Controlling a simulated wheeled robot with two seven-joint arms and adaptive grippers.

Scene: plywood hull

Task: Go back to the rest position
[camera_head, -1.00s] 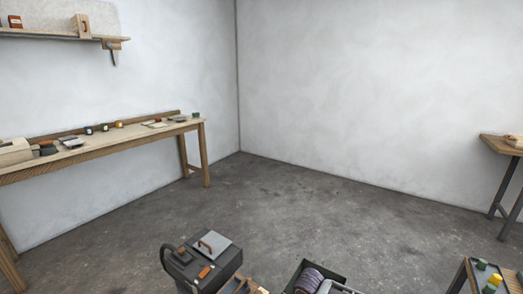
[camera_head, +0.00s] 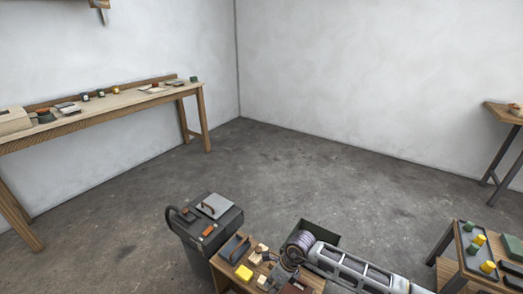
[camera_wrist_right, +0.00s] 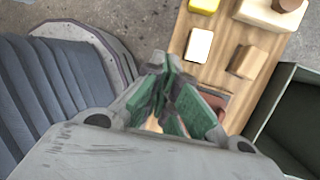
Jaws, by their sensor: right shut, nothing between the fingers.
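My right arm reaches in from the lower right of the head view. Its right gripper (camera_head: 284,266) is over the near wooden table (camera_head: 228,281), beside the small blocks. In the right wrist view its green-padded fingers (camera_wrist_right: 162,88) are together with nothing held between them. My left gripper is in neither view now. No rest position is marked in the views.
The table holds a yellow block (camera_head: 243,272), wooden blocks (camera_head: 262,250) and a dark tray (camera_head: 235,247). A dark green bin (camera_head: 325,232) and a black case (camera_head: 205,230) stand nearby. A workbench (camera_head: 130,104) lines the left wall. The middle floor is clear.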

